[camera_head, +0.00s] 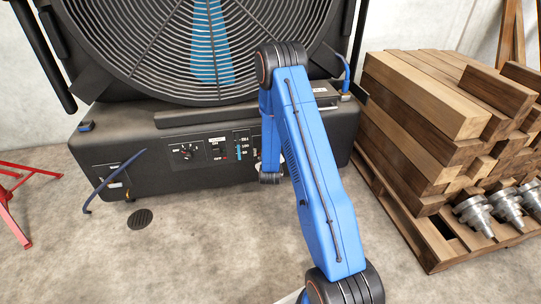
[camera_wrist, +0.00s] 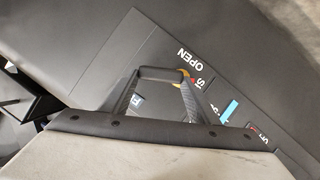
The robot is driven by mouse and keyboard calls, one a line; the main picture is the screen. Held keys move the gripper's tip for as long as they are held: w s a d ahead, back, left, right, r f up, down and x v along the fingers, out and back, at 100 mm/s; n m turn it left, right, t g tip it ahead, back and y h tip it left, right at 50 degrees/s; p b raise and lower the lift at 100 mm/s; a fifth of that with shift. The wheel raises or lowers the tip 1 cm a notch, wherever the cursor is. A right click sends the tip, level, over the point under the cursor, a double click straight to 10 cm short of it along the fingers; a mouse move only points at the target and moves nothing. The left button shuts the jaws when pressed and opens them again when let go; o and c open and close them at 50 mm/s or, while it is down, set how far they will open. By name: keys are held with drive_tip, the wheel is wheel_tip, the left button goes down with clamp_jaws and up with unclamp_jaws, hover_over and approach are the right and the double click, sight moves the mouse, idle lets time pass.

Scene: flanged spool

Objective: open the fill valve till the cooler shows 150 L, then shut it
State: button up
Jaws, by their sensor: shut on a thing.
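The cooler (camera_head: 135,140) is a large black unit with a round fan grille, standing at the back left. Its level gauge (camera_head: 238,152) has white marks and some blue; the numbers are too small to read surely. In the wrist view the gauge shows as a blue strip (camera_wrist: 229,111). In the head view my arm hides the gripper and valve.
Left of the gauge are a knob (camera_head: 186,152) and a switch (camera_head: 215,150). A pallet of wooden beams (camera_head: 430,100) with metal parts (camera_head: 475,213) stands right. A red stand (camera_head: 12,200) is at the left edge. The floor by the drain (camera_head: 139,219) is clear.

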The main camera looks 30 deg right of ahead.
drive_tip(key=shift+a+r, duration=0.1)
idle(0.3)
drive_tip(key=o, duration=1.5)
